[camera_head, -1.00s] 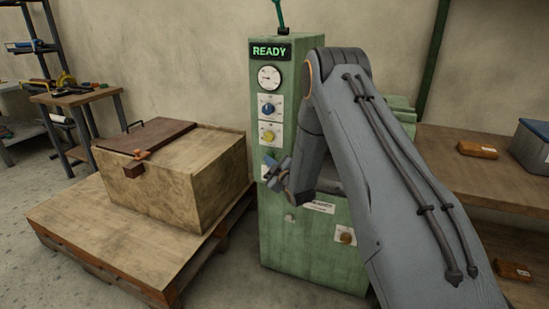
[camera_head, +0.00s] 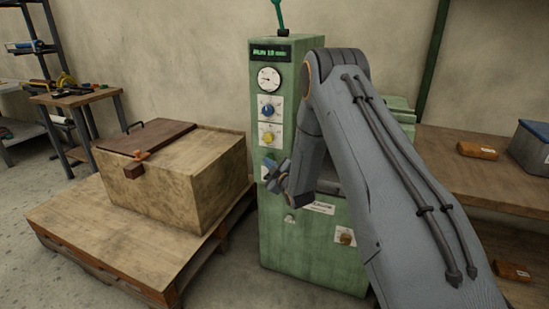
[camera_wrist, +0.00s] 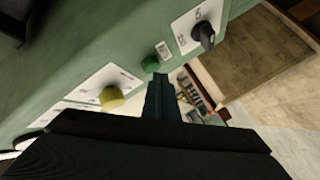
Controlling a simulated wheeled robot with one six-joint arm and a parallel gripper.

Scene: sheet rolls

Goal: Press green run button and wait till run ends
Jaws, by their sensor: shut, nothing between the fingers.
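The green machine (camera_head: 285,235) stands in the middle of the head view. Its display (camera_head: 270,53) shows "RUN" and a number, partly too small to read. My gripper (camera_head: 271,172) is shut and empty at the lower part of the control column. In the wrist view its fingertips (camera_wrist: 160,82) are close to the green button (camera_wrist: 150,64). I cannot tell whether they touch it. In the head view the button is hidden by my gripper.
A yellow knob (camera_wrist: 111,98) and a black switch (camera_wrist: 204,36) flank the green button. A gauge (camera_head: 269,78) and blue knob (camera_head: 267,110) are higher on the column. A wooden crate (camera_head: 165,185) on a pallet (camera_head: 110,245) stands left, and a shelf (camera_head: 440,150) right.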

